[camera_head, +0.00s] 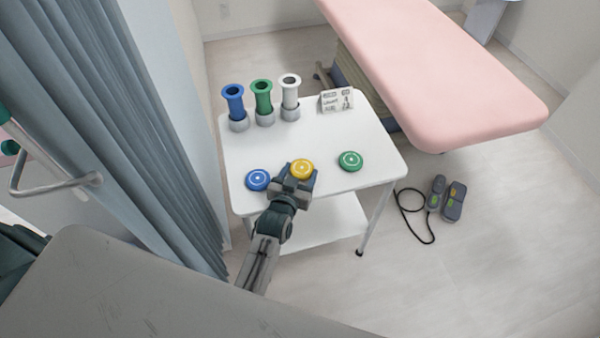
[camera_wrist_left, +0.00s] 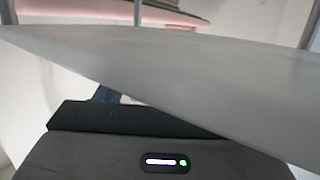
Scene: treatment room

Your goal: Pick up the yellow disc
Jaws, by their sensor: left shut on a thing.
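The yellow disc (camera_head: 302,168) is at the front edge of the white trolley top (camera_head: 325,135), between a blue disc (camera_head: 258,180) and a green disc (camera_head: 350,161). My left gripper (camera_head: 298,176) is shut on the yellow disc, with the disc showing at its fingertips. I cannot tell whether the disc is touching the tabletop. The left wrist view shows the gripper body (camera_wrist_left: 165,145) and a large pale surface across the middle; the disc is not visible there. My right gripper is not in view.
Blue (camera_head: 234,104), green (camera_head: 263,99) and white (camera_head: 290,95) spool-shaped holders stand at the back of the trolley beside a small printed card (camera_head: 337,100). A pink treatment bed (camera_head: 440,70) is behind right. A curtain (camera_head: 150,150) hangs left. A pedal with cable (camera_head: 445,199) lies on the floor.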

